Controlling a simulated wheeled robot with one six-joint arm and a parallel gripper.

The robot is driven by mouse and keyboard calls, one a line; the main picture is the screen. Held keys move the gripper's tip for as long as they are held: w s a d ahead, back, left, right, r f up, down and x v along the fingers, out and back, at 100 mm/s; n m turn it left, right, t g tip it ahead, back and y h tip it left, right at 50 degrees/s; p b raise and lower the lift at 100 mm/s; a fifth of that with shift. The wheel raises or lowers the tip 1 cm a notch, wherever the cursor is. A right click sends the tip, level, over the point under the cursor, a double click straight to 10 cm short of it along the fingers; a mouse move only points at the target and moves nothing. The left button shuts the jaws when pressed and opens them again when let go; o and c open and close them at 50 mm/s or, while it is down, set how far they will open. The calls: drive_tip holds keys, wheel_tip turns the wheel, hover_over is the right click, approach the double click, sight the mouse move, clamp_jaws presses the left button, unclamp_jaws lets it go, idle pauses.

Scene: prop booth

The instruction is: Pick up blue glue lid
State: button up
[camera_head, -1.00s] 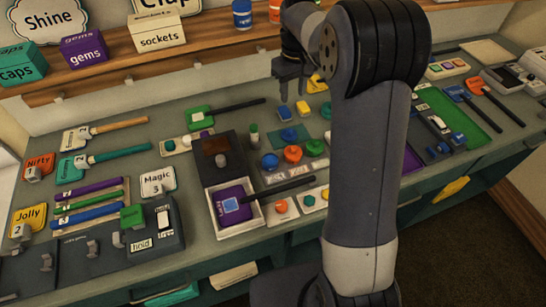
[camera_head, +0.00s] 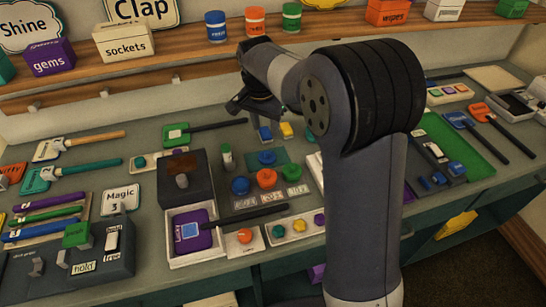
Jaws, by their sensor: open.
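Two blue round lid-like pieces are in the head view. One blue piece (camera_head: 266,158) lies on a teal pad (camera_head: 283,147). The other blue piece (camera_head: 240,186) stands in a row with a red-orange one (camera_head: 267,178) and a green one (camera_head: 291,173), above small label cards. I cannot read which is the glue lid. My gripper (camera_head: 254,108) is open and empty, raised over the back of the bench, behind and above these pieces. My arm partly hides the bench to their right.
Jars with blue (camera_head: 215,26), orange (camera_head: 255,21) and green (camera_head: 291,17) colouring stand on the shelf behind. A dark box (camera_head: 184,178) and a white tray (camera_head: 176,262) with a purple item sit left of the lids. A small green-capped bottle (camera_head: 226,157) stands close by.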

hover_over(267, 152)
drive_tip(key=f, duration=0.4)
drive_tip(key=shift+s+a+f, duration=0.1)
drive_tip(key=shift+s+f, duration=0.1)
drive_tip(key=shift+f, duration=0.1)
drive_tip(key=shift+w+f+p, duration=0.1)
drive_tip(key=shift+f+p, duration=0.5)
drive_tip(key=shift+f, duration=2.15)
drive_tip(key=shift+c, duration=0.3)
clamp_jaws()
